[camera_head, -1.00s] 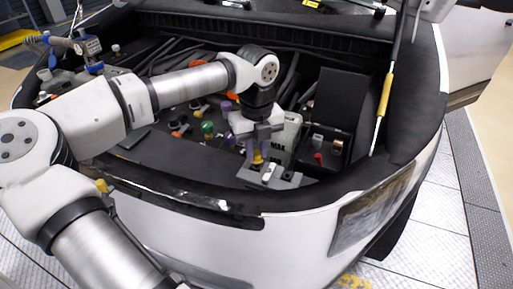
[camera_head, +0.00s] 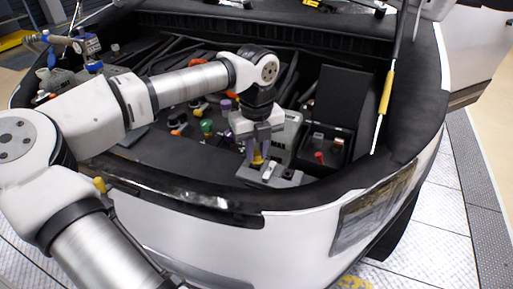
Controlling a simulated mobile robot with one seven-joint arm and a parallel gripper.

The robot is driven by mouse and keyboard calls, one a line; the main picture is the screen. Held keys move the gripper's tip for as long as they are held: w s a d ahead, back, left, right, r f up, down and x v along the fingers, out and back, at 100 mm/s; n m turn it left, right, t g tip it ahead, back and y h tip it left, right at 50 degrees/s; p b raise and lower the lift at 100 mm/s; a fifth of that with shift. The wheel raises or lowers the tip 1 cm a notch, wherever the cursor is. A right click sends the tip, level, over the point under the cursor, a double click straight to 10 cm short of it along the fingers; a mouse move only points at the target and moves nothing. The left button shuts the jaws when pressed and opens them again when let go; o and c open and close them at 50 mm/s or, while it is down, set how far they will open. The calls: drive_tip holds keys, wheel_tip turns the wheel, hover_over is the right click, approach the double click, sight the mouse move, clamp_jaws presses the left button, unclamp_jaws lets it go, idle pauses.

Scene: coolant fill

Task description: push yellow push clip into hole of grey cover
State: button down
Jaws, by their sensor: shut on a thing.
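The yellow push clip (camera_head: 257,158) shows as a small yellow patch low between the fingers of my gripper (camera_head: 258,155). My gripper points down and is shut on it, over the grey cover (camera_head: 287,178) at the front edge of the engine bay. The fingers hide most of the clip and the hole. I cannot tell whether the clip's tip is in the hole.
A black open box with a red cap (camera_head: 319,156) stands right of the gripper. A green cap (camera_head: 207,127) and several coloured caps lie left of it. A prop rod with a yellow sleeve (camera_head: 386,93) rises at right. The car's front rim (camera_head: 300,207) runs close in front.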

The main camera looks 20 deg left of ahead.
drive_tip(key=shift+f+b, duration=0.65)
drive_tip(key=shift+f, duration=0.15)
drive_tip(key=c, duration=1.2)
unclamp_jaws()
